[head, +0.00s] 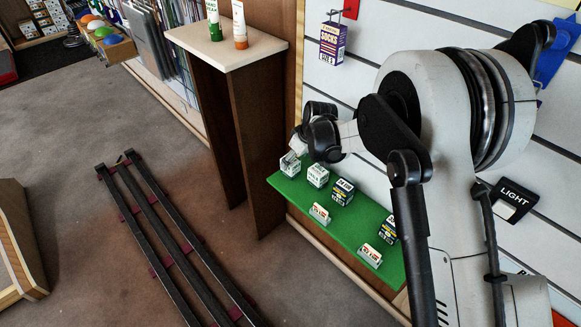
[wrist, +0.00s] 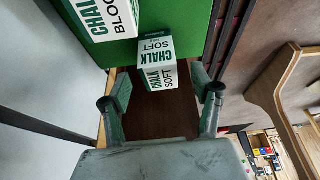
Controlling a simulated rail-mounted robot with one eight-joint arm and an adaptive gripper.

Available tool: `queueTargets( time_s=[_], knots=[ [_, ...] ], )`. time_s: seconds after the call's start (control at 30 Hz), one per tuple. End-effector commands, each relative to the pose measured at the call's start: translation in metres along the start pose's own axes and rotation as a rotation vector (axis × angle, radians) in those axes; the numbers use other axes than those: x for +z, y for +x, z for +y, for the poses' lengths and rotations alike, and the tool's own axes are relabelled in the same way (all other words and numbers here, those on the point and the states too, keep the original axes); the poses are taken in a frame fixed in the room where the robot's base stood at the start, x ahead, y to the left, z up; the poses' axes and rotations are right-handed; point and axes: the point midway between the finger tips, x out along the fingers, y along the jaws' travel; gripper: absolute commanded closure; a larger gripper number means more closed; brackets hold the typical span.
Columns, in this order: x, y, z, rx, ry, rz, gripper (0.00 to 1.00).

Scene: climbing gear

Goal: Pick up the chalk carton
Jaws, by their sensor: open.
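A white and green carton marked CHALK SOFT (wrist: 158,58) stands at the end of the green shelf (wrist: 190,18) in the wrist view. It is the leftmost carton (head: 289,167) in the head view, partly covered by my gripper (head: 297,150). My gripper (wrist: 161,84) is open, its fingertips on either side of the carton's near end, with a gap visible on each side. A second white and green carton, marked CHALK BLOCK (wrist: 106,16), stands farther along the shelf; a similar carton (head: 318,176) shows in the head view.
Dark cartons (head: 342,191) and small white price cards (head: 320,213) stand along the green shelf. The white slatted wall (head: 350,85) rises close behind. A wooden stand (head: 228,52) with two tubes is left of my gripper. Black rails (head: 165,235) run along the floor.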

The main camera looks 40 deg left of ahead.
Motion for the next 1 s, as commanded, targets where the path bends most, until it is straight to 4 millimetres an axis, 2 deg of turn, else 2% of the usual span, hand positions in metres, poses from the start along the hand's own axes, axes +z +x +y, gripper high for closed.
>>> queueTargets(
  time_s=[0.27, 0.53, 0.9, 0.93, 1.0],
  knots=[
    [-0.003, 0.038, 0.001, 0.000, 0.000, 0.000, 0.40],
    [-0.003, 0.042, 0.001, 0.000, 0.000, 0.000, 0.40],
    [-0.003, 0.042, 0.001, 0.000, 0.000, 0.000, 0.88],
    [-0.003, 0.042, 0.001, 0.000, 0.000, 0.000, 0.91],
    [-0.003, 0.042, 0.001, 0.000, 0.000, 0.000, 0.91]
  ],
)
